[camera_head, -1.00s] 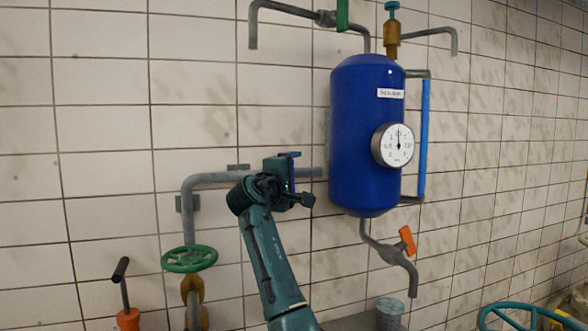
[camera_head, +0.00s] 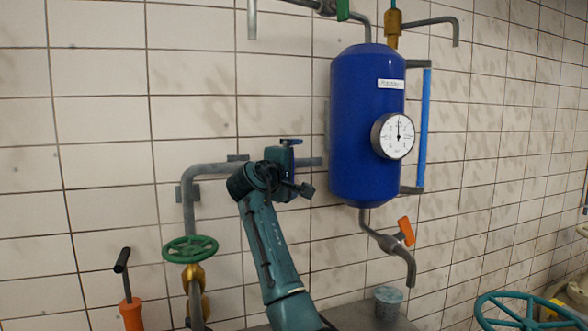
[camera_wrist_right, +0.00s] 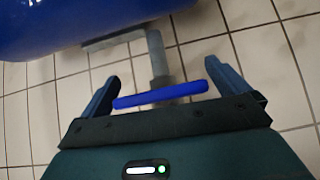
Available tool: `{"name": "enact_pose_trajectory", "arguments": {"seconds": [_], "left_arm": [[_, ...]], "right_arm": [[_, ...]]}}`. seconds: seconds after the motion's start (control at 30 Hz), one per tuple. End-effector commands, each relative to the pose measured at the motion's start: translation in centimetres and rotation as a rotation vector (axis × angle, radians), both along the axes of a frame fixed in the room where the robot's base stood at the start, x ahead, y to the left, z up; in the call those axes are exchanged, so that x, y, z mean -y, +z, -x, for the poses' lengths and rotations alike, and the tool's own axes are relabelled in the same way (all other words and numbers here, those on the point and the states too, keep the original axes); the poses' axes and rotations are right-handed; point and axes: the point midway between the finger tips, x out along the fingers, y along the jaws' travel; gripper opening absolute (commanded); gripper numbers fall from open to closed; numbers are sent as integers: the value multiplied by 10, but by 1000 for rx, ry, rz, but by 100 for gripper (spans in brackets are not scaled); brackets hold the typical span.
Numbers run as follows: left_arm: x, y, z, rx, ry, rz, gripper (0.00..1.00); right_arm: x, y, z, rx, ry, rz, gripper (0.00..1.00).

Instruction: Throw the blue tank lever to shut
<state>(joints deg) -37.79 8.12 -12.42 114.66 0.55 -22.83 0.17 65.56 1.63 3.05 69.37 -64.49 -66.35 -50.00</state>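The blue lever (camera_wrist_right: 160,95) is a slim bar across a grey pipe beside the blue tank (camera_head: 366,125). In the wrist view it lies crosswise in the gap between the fingers of my right gripper (camera_wrist_right: 161,72). The fingers are apart, one near each end of the lever; I cannot tell whether either touches it. In the head view my right gripper (camera_head: 297,166) is at the pipe just left of the tank, and it mostly hides the lever. My left gripper is not in view.
An orange-handled outlet tap (camera_head: 405,231) is below the tank, above a grey cup (camera_head: 388,303). A round gauge (camera_head: 393,136) sits on the tank's front. A green wheel valve (camera_head: 190,249) and an orange-based lever (camera_head: 131,312) stand at left. A teal wheel (camera_head: 515,310) is at lower right.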

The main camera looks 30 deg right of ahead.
Motion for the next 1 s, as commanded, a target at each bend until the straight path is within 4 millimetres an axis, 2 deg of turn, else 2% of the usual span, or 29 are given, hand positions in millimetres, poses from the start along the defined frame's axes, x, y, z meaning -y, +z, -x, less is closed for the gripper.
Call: {"name": "enact_pose_trajectory", "arguments": {"seconds": [0.27,0.37,0.53,0.73,0.9,1.0], "left_arm": [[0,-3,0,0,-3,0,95],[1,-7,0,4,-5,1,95],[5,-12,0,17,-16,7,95],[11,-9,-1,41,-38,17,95],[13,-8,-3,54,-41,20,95],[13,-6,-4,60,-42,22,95]], "right_arm": [[-6,0,3,0,1,4,100],[-19,-1,10,2,3,3,100],[-51,-2,30,2,5,1,100],[-87,0,52,2,3,1,100],[-106,2,64,1,2,2,100],[-111,3,68,0,0,1,100]]}}
